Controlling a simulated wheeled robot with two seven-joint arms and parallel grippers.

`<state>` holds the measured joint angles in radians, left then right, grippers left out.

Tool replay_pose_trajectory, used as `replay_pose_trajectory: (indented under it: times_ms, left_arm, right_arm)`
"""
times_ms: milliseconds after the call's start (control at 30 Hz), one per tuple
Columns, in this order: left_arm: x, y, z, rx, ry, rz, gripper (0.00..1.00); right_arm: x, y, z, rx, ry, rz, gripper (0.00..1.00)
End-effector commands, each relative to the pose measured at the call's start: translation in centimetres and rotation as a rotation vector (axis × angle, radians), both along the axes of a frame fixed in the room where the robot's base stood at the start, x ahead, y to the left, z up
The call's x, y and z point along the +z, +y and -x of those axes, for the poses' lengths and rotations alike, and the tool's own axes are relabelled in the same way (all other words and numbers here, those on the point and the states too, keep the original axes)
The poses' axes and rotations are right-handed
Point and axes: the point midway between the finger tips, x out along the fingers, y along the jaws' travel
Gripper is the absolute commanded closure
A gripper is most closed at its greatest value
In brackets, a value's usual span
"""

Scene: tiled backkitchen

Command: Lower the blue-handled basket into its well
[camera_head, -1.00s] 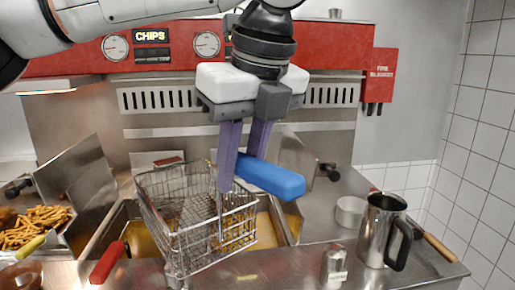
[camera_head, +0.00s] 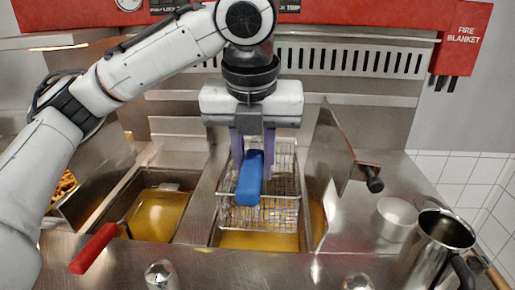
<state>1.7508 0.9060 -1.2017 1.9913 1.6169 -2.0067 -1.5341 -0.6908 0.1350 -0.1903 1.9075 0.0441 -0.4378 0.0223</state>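The wire basket (camera_head: 282,212) hangs at the right-hand oil well (camera_head: 258,241). Its lower front wires show just above or at the yellow oil; I cannot tell whether its bottom is under the rim. Its blue handle (camera_head: 249,180) points towards me. My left gripper (camera_head: 253,172) points down, with purple fingers on either side of the handle, shut on it. The gripper and handle hide part of the basket. My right gripper is not in view.
A tilted metal lid (camera_head: 329,150) with a black knob stands right of the well. The left-hand well (camera_head: 158,214) holds oil, with a red handle (camera_head: 93,248) sticking out. A steel jug (camera_head: 436,245), a white bowl (camera_head: 394,218) and a shaker (camera_head: 160,274) stand on the counter.

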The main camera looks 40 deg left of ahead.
Motion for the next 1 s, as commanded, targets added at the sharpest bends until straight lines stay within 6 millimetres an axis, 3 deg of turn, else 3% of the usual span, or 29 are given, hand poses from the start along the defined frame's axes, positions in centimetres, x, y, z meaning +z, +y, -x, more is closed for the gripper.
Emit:
replay_pose_trajectory:
  times_ms: [633,900,1000]
  left_arm:
    - [-7.8,0.0,0.0,0.002,-0.002,0.0,1.0]
    - [-11.5,0.0,0.0,0.001,-0.005,0.0,1.0]
    - [-12.4,0.0,0.0,0.001,0.0,0.0,1.0]
  right_arm:
    - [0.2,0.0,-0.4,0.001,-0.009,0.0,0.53]
    - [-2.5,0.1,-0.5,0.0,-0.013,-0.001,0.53]
    - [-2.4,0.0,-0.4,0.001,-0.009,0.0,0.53]
